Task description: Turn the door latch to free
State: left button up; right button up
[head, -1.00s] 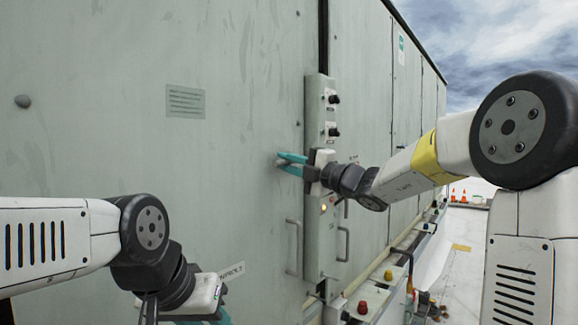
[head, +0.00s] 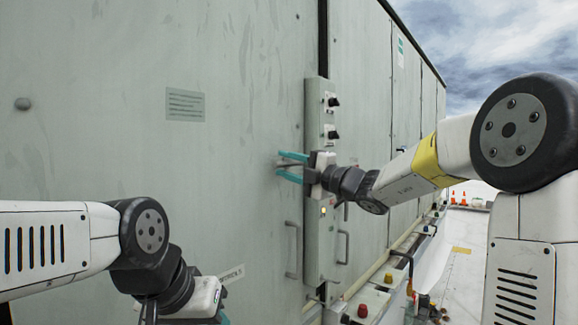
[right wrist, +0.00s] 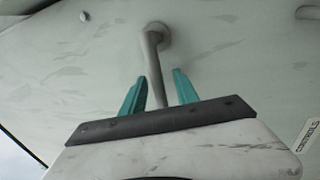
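The door latch shows in the right wrist view as a grey bar (right wrist: 153,68) running down from a round boss (right wrist: 157,36) on the door. In the head view it is a small grey piece (head: 284,165) on the big pale green door (head: 130,150), mostly hidden by my right gripper. My right gripper (head: 284,166) has its teal fingers apart, one on each side of the latch bar. In the right wrist view the gripper (right wrist: 159,92) shows gaps beside the bar. My left gripper (head: 222,318) is low, largely cut off by the bottom edge.
A narrow control box (head: 316,235) with black knobs and a lit lamp stands just right of the latch. A door handle (head: 291,250) is below the latch. A yellow button (head: 388,278) and red button (head: 362,310) sit low right. Orange cones (head: 463,198) stand far off.

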jog(key=v, duration=0.7)
jog(key=shift+d, duration=0.25)
jog(key=shift+s+f, duration=0.15)
jog(key=shift+s, duration=0.05)
jog(key=s+a+f+n+g+h, duration=0.25)
jog(key=s+f+n, duration=0.45)
jog(key=n, duration=0.4)
jog(key=s+a+f+n+g+h, duration=0.1)
jog(key=s+f+n+g+h, duration=0.25)
jog(key=s+f+n, duration=0.45)
jog(key=s+d+f+n+h, duration=0.4)
jog(key=d+n, duration=0.3)
jog(key=n, duration=0.5)
jog(key=s+d+f+n+h, duration=0.4)
jog(key=s+d+n, duration=0.3)
jog(key=n, duration=0.5)
jog(key=shift+s+d, duration=0.35)
jog(key=shift+d, duration=0.1)
jog(key=shift+c, duration=0.4)
